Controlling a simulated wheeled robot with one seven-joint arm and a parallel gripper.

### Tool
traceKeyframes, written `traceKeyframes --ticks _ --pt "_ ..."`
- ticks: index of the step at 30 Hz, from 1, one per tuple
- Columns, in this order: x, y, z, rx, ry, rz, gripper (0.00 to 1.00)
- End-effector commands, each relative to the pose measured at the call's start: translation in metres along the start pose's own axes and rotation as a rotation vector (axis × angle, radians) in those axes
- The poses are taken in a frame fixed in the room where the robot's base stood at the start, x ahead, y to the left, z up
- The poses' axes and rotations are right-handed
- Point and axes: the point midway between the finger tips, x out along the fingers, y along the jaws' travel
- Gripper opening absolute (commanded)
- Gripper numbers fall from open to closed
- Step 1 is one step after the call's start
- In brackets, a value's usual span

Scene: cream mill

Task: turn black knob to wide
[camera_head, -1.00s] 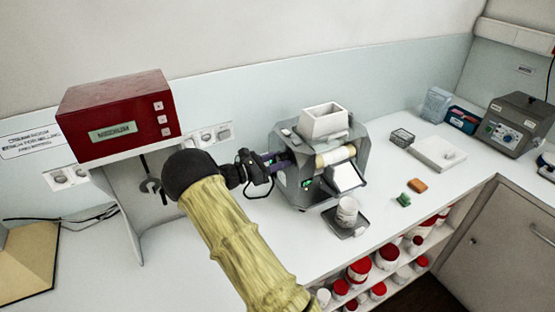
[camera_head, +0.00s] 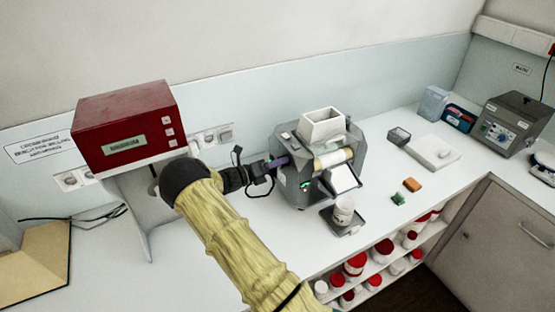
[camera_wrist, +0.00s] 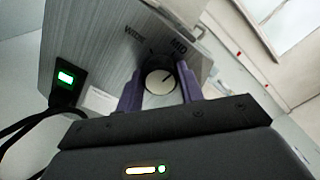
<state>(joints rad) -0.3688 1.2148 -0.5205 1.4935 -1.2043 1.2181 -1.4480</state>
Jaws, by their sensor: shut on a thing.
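The mill (camera_head: 305,165) is a grey machine with a white hopper, mid-bench in the head view. Its side panel (camera_wrist: 95,50) fills the upper left of the wrist view, with the labels WIDE and MID above the knob. The knob (camera_wrist: 160,81) has a pale round face with a dark pointer mark and a dark edge; the mark seems to lean toward the MID side. My gripper (camera_wrist: 158,88) has its two purple fingers on either side of the knob, shut on it. In the head view my gripper (camera_head: 281,161) reaches the mill's left side, and the knob is hidden there.
A red box (camera_head: 124,125) with a small display stands left, its text too blurred to read. A white cup (camera_head: 343,211) sits on a dark tray before the mill. A green light (camera_wrist: 66,77) and black cable are beside the knob.

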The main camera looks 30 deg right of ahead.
Motion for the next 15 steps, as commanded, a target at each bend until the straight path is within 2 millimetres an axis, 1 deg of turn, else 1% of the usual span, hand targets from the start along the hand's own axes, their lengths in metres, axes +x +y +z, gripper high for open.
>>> traceKeyframes --ticks 1,15 --pt "-0.0003 -0.0017 0.0027 -0.042 -0.002 0.001 0.15" --pt "-0.0004 -0.0004 0.0022 -0.488 -0.003 0.001 0.15"
